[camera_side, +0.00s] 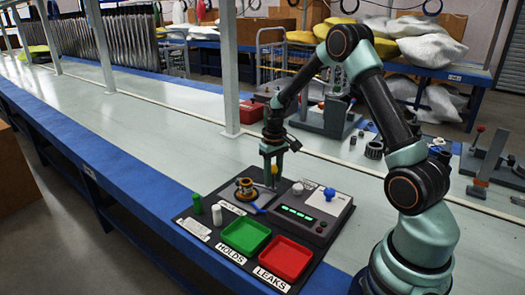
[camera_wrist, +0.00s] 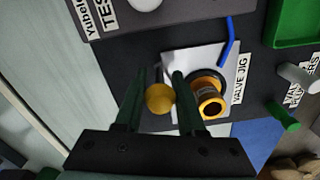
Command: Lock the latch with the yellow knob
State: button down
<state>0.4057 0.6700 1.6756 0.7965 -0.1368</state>
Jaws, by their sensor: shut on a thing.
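The yellow knob (camera_wrist: 160,98) shows between the two dark green fingers of my gripper (camera_wrist: 157,92) in the wrist view, and the gripper is shut on it. In the side view my gripper (camera_side: 271,165) points down at the board, and the knob (camera_side: 274,169) shows as a small yellow spot at the fingertips. The valve jig (camera_wrist: 180,62) is a pale plate under and beside the knob. A valve (camera_wrist: 208,96) with a gold ring and black body stands in the jig, right beside the gripper; it also shows in the side view (camera_side: 245,189). The latch's arm is mostly hidden by my fingers.
A green tray (camera_side: 246,236) marked HOLDS and a red tray (camera_side: 286,258) marked LEAKS lie in front. A tester (camera_side: 300,217) with green lights and green and white pegs (camera_side: 197,204) stand nearby.

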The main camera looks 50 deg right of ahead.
jog(key=a+m, duration=0.2)
jog(key=shift+s+a+m, duration=0.2)
jog(key=shift+a+m, duration=0.1)
jog(key=shift+m, duration=0.1)
jog(key=shift+a+r+m, duration=0.1)
jog(key=shift+a+m, duration=0.4)
jog(key=shift+a, duration=0.1)
jog(key=c, duration=0.6)
grip_release()
notch_tip(320, 180, up, 12)
